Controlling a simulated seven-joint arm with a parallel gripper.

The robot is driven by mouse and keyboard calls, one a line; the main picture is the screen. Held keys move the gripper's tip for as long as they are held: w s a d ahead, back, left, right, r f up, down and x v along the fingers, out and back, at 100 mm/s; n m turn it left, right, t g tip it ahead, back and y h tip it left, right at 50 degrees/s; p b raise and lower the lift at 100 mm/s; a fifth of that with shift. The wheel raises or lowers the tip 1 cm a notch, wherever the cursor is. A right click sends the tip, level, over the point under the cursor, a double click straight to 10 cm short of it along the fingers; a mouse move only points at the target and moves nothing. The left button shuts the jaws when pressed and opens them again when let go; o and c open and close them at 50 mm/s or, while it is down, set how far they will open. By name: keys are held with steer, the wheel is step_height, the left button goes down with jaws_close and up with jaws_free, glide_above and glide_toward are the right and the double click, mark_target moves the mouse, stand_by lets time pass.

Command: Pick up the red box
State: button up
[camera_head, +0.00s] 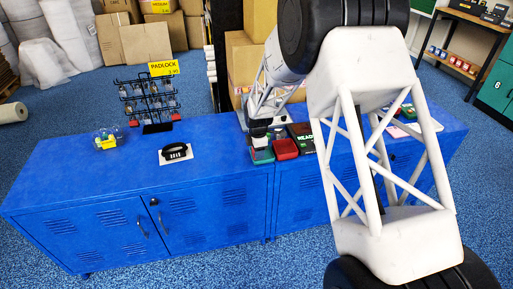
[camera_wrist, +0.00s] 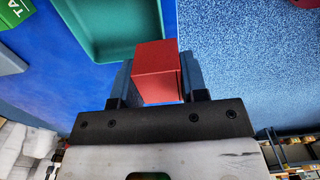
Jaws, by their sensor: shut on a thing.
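The red box (camera_wrist: 157,72) shows in the wrist view between the two fingers of my gripper (camera_wrist: 157,88). The fingers are shut on its sides, and its top and one side face the camera. A teal tray (camera_wrist: 118,42) lies beyond and to the left of it in the wrist view. In the head view my gripper reaches down near the front edge of the blue cabinet top, and my arm links hide much of it. I cannot clearly make out the held box there.
The blue cabinets (camera_head: 100,185) carry a black rack (camera_head: 148,100) with a yellow PADLOCK sign (camera_head: 163,68), a black item on a white card (camera_head: 176,152) and a red tray-like thing (camera_head: 285,149). Cartons (camera_head: 245,60) stand behind. The cabinet top's left part is mostly clear.

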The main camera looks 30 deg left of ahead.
steer(key=shift+s+d, duration=0.2)
steer(key=shift+s, duration=0.05)
steer(key=shift+w, duration=0.15)
stand_by(0.5)
steer(key=w+d+r, duration=0.1)
steer(key=w+d, duration=0.3)
steer(key=w, duration=0.1)
steer(key=w+d+r, duration=0.1)
steer(key=w+d, duration=0.4)
steer(key=w, duration=0.1)
steer(key=w+d+r, duration=0.1)
steer(key=w+d, duration=0.4)
steer(key=shift+w+d+r, duration=0.15)
steer(key=shift+d+r, duration=0.05)
steer(key=shift+w+a, duration=0.1)
steer(key=shift+w+a+f, duration=0.25)
steer(key=shift+w+a, duration=1.05)
steer(key=shift+w, duration=1)
steer(key=shift+w+a+f, duration=0.25)
steer(key=shift+w+a, duration=1.05)
steer(key=shift+w, duration=0.95)
steer(key=shift+w+a+f, duration=0.25)
steer(key=shift+w+a, duration=1.05)
steer(key=shift+w, duration=1)
